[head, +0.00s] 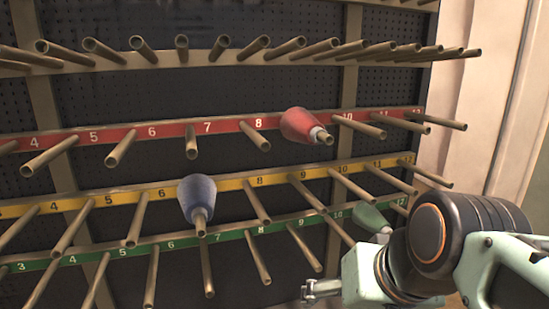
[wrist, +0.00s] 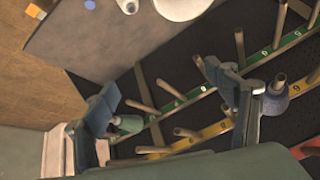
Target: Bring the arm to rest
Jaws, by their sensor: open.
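My gripper (wrist: 172,92) is open and empty in the wrist view, with one finger at the left and one at the right. In the head view my arm reaches in from the lower right, and part of my gripper (head: 322,290) shows low in front of the rack. The pegboard rack (head: 215,237) has rows of pegs on red, yellow and green numbered strips. A green piece (head: 370,218) sits on a green-row peg, partly hidden behind my arm; it also shows in the wrist view (wrist: 128,124) beside the left finger.
A blue piece (head: 197,194) sits on a yellow-row peg and shows behind the right finger in the wrist view (wrist: 273,103). A red piece (head: 299,126) sits on a red-row peg. Bare pegs stick out around my gripper. A pale wall (head: 482,90) stands at the right.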

